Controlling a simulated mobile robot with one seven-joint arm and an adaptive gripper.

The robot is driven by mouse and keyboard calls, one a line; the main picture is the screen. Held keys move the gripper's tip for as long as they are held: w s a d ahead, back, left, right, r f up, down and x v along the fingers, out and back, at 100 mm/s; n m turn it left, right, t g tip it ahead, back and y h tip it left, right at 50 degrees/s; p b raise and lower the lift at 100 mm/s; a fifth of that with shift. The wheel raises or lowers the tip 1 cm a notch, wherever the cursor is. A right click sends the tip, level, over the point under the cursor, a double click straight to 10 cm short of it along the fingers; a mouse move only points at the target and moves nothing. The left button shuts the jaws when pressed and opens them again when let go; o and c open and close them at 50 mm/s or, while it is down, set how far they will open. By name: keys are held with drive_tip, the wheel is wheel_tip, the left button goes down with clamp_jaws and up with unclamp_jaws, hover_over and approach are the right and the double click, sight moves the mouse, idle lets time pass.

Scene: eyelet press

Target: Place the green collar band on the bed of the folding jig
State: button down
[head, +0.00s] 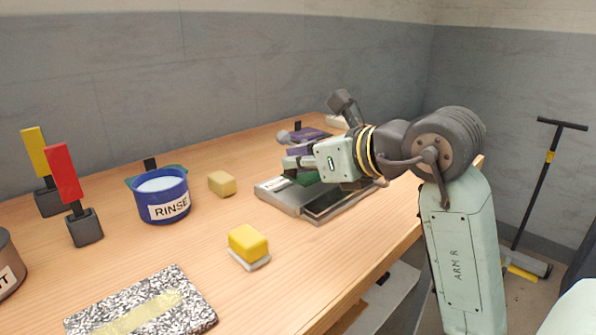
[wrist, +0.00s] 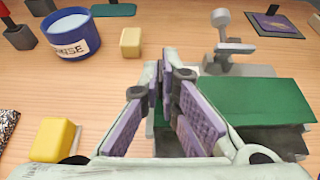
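The green collar band (wrist: 262,101) lies flat over the folding jig, to the right of my fingers in the wrist view. In the head view only a small part of the band (head: 307,179) shows under my gripper. The folding jig (head: 322,212) is a grey metal frame with a dark recess; its dark part also shows below the band in the wrist view (wrist: 283,142). My gripper (wrist: 163,78) has purple pads and is low over the jig's left part. Its fingers stand a little apart, with green showing between and under them. Contact with the band is unclear.
A yellow block on a white base (head: 249,247) and a tan block (head: 222,183) stand left of the jig. The blue RINSE tub (head: 162,199) is farther left. A grey upright lever (wrist: 222,40) stands behind the jig, with a purple piece (wrist: 272,25) beyond it.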

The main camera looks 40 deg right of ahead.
sight(297, 177)
drive_tip(key=shift+w+d+f, duration=0.2)
drive_tip(key=shift+w+d, duration=0.15)
drive_tip(key=shift+w, duration=0.1)
drive_tip(key=shift+f, duration=1.6)
drive_tip(key=shift+f, duration=0.1)
drive_tip(key=shift+f, duration=0.15)
drive_tip(key=c, duration=1.8)
unclamp_jaws()
drive_tip(key=shift+r, duration=0.2)
drive_tip(key=shift+s+r+p, duration=0.1)
drive_tip(key=shift+r+p, duration=0.05)
drive_tip(key=shift+p, duration=0.15)
drive_tip(key=b+v, duration=0.1)
drive_tip(key=v, duration=1)
drive_tip(key=shift+s+b, duration=0.4)
drive_tip(key=shift+s, duration=0.05)
